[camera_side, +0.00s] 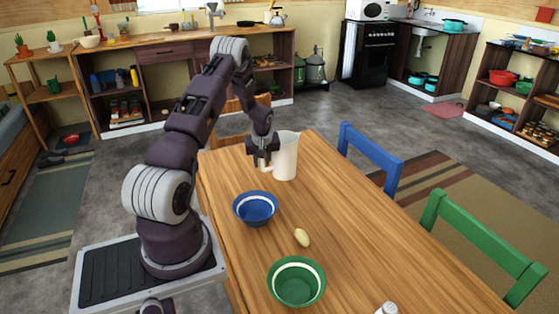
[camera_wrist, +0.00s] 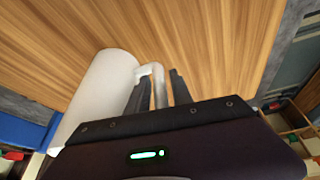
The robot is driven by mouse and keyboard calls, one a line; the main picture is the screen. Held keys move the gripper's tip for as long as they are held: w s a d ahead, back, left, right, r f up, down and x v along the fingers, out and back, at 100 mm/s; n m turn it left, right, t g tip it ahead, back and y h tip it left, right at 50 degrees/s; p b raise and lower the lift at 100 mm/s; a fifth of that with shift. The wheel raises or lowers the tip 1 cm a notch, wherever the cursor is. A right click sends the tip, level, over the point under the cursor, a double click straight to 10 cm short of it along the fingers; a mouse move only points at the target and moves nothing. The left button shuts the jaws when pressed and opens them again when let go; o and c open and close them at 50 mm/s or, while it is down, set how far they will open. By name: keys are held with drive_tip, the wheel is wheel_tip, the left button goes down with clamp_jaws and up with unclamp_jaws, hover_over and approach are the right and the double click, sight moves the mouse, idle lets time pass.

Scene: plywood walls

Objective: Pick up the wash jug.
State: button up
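The wash jug (camera_side: 287,157) is a tall white jug standing upright at the far end of the wooden table. In the wrist view the jug's white body (camera_wrist: 98,88) is at the left, and its handle (camera_wrist: 158,88) points toward my gripper. My gripper (camera_side: 262,162) is low beside the jug, on the handle side. In the wrist view my gripper's (camera_wrist: 159,82) two dark fingers are apart, one on each side of the handle. Narrow gaps seem to show beside the handle; firm contact is not visible.
On the table (camera_side: 350,235) are a blue bowl (camera_side: 256,208), a pale yellow egg-shaped item (camera_side: 302,238), a green bowl (camera_side: 296,282) and a partly cut-off white-topped item (camera_side: 387,308). Blue (camera_side: 370,153) and green (camera_side: 480,235) chairs stand along the right edge.

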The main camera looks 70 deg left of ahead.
clamp_jaws()
drive_tip(key=shift+w+r, duration=0.1)
idle(1.3)
